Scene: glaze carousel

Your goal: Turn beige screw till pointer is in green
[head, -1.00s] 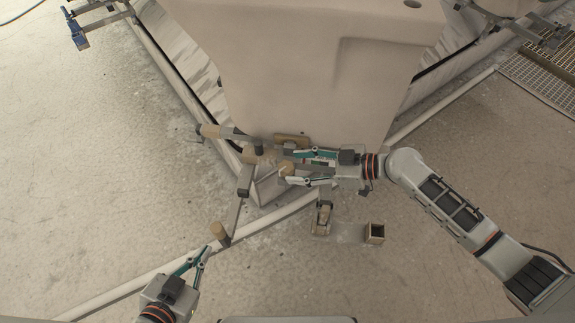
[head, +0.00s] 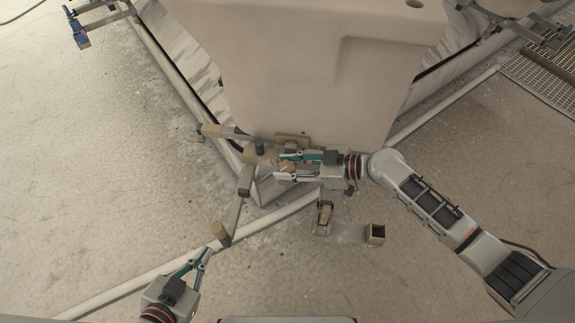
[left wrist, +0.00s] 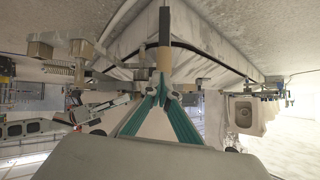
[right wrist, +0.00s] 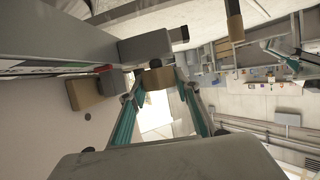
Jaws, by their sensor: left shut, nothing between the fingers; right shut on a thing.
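My right gripper (head: 281,167) is at the lower corner of the large beige block. It is shut on a small tan piece, which looks like the beige screw (right wrist: 158,78), between the fingertips in the right wrist view. A flat strip (right wrist: 42,69) with green on it lies left of the fingers there, with a small red mark (right wrist: 103,69) at its right end. I cannot make out the pointer's place on the strip. My left gripper (head: 208,251) is shut and empty, just below the tan end of a bar (head: 221,234).
The large beige block (head: 280,70) fills the upper middle.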

